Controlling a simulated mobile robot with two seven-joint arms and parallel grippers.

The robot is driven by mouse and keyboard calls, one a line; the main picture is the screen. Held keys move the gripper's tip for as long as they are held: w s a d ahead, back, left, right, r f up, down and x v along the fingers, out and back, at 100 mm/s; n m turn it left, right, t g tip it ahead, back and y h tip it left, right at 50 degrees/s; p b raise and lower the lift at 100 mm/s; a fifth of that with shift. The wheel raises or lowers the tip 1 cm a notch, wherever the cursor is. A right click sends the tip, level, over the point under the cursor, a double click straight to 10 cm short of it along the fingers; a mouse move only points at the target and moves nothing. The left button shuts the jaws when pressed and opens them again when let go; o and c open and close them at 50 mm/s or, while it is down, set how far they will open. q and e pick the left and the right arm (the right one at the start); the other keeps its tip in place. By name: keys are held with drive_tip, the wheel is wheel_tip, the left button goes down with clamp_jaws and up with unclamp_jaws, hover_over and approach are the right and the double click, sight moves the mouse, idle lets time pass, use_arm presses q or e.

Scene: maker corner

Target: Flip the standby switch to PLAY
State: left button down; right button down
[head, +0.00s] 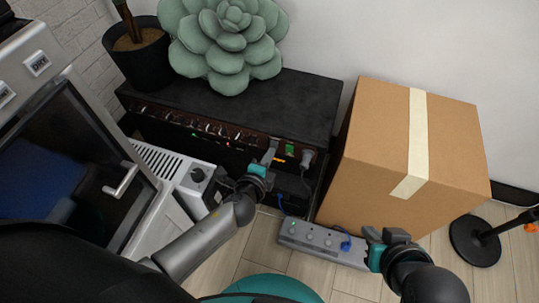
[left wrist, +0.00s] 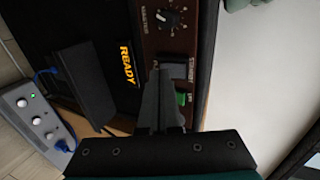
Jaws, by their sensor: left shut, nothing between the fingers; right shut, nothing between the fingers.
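The amplifier (head: 300,100) is a long black unit against the wall with a brown control panel along its front. In the left wrist view the standby switch (left wrist: 174,69) is a dark rocker in a grey frame beside the STANDBY label. A green lit switch (left wrist: 181,99) is beside it, partly covered by my fingers. My left gripper (head: 269,154) is shut and empty, its tips at the panel. In the left wrist view its tips (left wrist: 159,74) overlap the standby switch's edge; I cannot tell whether they touch. My right gripper (head: 371,237) is shut and empty near the power strip.
A cardboard box (head: 375,165) stands right of the amplifier. A power strip (head: 310,237) with a blue plug lies on the floor in front. A yellow READY label (left wrist: 126,63) is lit. A large succulent (head: 225,40) sits on top. A glass-doored machine (head: 75,150) is left.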

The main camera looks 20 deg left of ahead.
use_arm(q)
drive_tip(key=shift+w+f, duration=0.1)
drive_tip(key=shift+w, duration=0.15)
use_arm(e)
drive_tip(key=shift+w+a, duration=0.15)
use_arm(q)
drive_tip(key=shift+w, duration=0.1)
use_arm(e)
drive_tip(key=shift+w+a, duration=0.1)
drive_tip(key=shift+a, duration=0.05)
